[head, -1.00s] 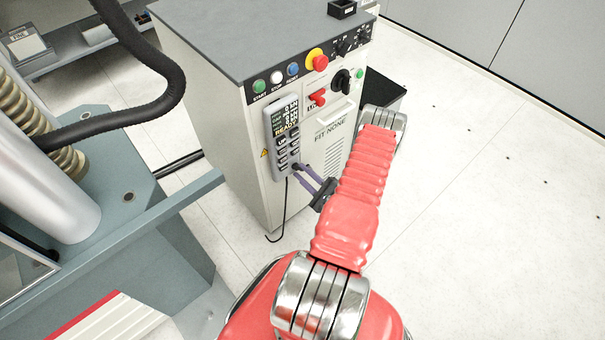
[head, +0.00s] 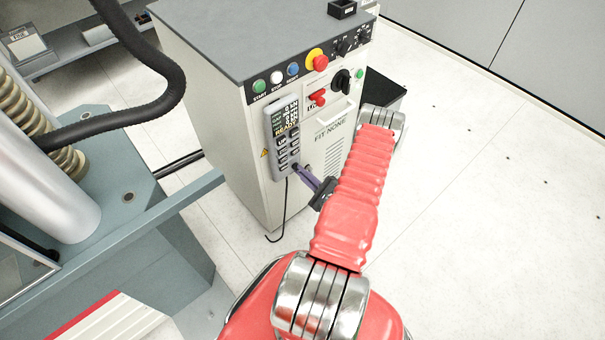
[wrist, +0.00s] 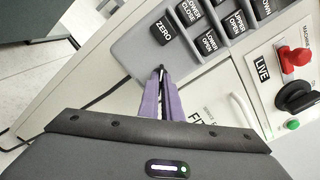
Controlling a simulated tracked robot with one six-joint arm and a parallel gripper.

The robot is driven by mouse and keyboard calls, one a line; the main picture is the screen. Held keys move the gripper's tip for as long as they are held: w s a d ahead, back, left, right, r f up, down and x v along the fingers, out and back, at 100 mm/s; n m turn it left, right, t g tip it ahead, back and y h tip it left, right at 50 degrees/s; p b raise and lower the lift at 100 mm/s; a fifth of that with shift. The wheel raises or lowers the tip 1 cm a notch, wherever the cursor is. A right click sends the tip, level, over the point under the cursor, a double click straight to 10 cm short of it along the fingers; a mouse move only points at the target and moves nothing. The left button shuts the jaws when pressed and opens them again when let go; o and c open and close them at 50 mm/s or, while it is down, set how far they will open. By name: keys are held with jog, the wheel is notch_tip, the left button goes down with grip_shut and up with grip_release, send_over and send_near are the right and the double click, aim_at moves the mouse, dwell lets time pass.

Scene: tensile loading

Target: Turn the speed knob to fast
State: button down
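Two small black knobs sit on the upper right of the cabinet's front panel in the head view, a left one (head: 345,46) and a right one (head: 364,37). A larger black knob (head: 341,81) is below them; it also shows in the wrist view (wrist: 298,97). Their labels are too small to read, so I cannot tell which is the speed knob. My gripper (head: 298,167) has purple fingers. In the wrist view the fingertips (wrist: 162,72) meet, with nothing visible between them. They are at the lower end of the grey keypad (head: 283,140), near its ZERO key (wrist: 163,31).
Green START (head: 259,86), white STOP (head: 277,77) and blue RESET (head: 293,69) buttons line the panel. A red emergency button (head: 320,62) and red switch (head: 317,97) stick out. A handle (head: 336,114) is below. Floor (head: 480,200) to the right is clear.

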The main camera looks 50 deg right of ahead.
jog(key=shift+a+m, duration=0.1)
jog(key=shift+m, duration=0.3)
jog(key=shift+f+m, duration=0.15)
jog(key=shift+m, duration=8.45)
jog(key=shift+s, duration=0.1)
jog(key=c, duration=2)
grip_release()
jog(key=shift+d, duration=0.2)
